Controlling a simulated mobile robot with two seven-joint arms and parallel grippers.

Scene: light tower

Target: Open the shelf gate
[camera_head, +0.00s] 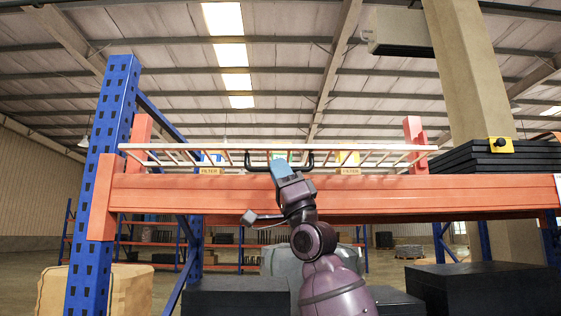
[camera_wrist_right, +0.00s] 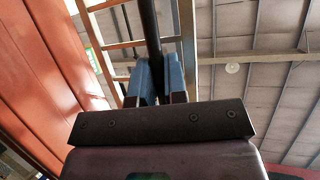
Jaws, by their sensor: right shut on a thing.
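The shelf gate (camera_head: 180,147) is a long pale slatted rail frame above the orange shelf beam (camera_head: 400,188). A black handle (camera_head: 311,160) is on its middle. My right gripper (camera_head: 280,168) has reached up in front of the beam, with its blue fingers at the handle. In the right wrist view, the blue fingers (camera_wrist_right: 161,82) are shut on the black handle bar (camera_wrist_right: 149,28), which runs between them. The gate's slats (camera_wrist_right: 121,45) show behind the fingers. The fingers hide part of the handle in the head view. My left gripper is not in view.
Blue, green and yellow items (camera_head: 347,158) sit behind the gate, partly hidden. A blue upright post (camera_head: 100,170) stands at the left. Black stacked slabs (camera_head: 495,158) lie at the right on the shelf. Dark boxes (camera_head: 485,290) stand below the beam.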

